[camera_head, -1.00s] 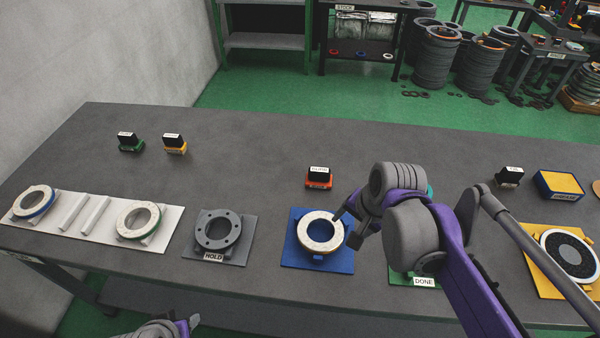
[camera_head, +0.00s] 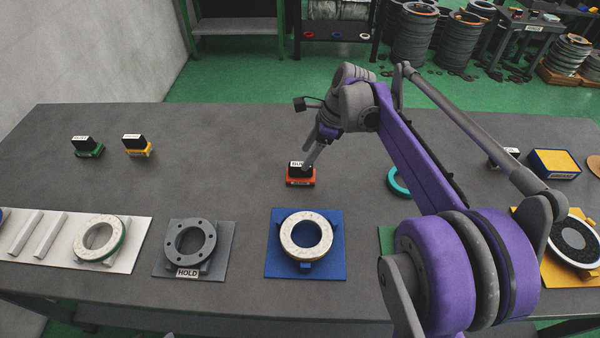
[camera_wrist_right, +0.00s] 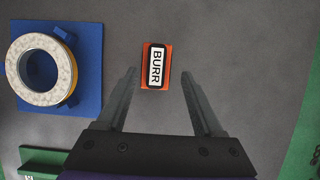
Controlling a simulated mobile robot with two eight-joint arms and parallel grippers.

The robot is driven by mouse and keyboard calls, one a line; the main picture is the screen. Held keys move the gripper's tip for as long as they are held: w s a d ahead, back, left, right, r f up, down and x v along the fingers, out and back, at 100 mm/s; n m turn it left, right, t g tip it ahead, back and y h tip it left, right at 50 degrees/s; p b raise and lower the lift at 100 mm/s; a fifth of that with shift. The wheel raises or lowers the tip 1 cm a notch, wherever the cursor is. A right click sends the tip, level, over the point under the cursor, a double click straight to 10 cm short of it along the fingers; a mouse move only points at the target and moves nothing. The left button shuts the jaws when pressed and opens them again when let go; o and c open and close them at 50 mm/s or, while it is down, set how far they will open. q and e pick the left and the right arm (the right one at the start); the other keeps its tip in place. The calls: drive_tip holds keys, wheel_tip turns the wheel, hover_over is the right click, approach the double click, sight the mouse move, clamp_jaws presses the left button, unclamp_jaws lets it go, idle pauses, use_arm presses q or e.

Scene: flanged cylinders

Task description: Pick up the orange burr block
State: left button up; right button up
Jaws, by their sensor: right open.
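The orange burr block (camera_head: 300,175) stands on the grey table, with a black upper part and a white label. I cannot tell whether the fingers touch the block. My left gripper does not show.
A blue plate (camera_head: 333,268) with a ring (camera_head: 306,235) lies in front of the block. A grey HOLD fixture (camera_head: 216,262) and a white tray (camera_head: 140,225) are to the left. A teal ring (camera_head: 394,181) is to the right.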

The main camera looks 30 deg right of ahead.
sight(301, 164)
drive_tip(key=x, duration=0.5)
drive_tip(key=shift+s+a+f, duration=0.1)
drive_tip(key=shift+s+a, duration=0.05)
drive_tip(key=shift+s, duration=0.05)
clamp_jaws()
